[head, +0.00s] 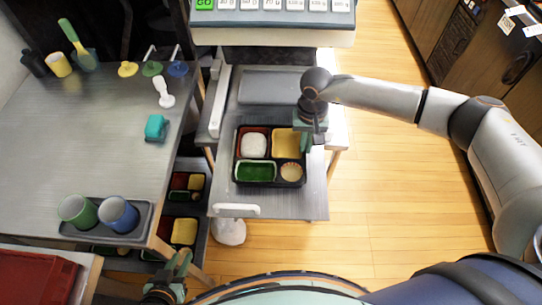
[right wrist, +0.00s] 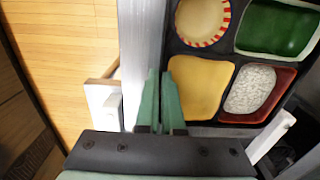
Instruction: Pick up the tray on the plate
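The black bento tray (head: 270,186) lies flat on the grey metal plate (head: 300,207) in the middle of the head view. It holds a red compartment with white rice, a yellow one, a green one and a small striped round cup. The right wrist view shows the tray (right wrist: 228,55) close up. My right gripper (head: 306,143) is at the tray's right edge beside the yellow compartment. In the wrist view its green fingers (right wrist: 162,78) are nearly together across the tray's rim. My left gripper (head: 178,264) is low at the left, away from the tray; its finger gap is unclear.
A metal table (head: 75,135) at the left carries a small tray (head: 103,235) with a green cup and a blue cup. More bento trays (head: 188,187) sit on a lower shelf. A button panel (head: 270,18) stands behind the plate. Wooden floor (head: 400,215) is open at the right.

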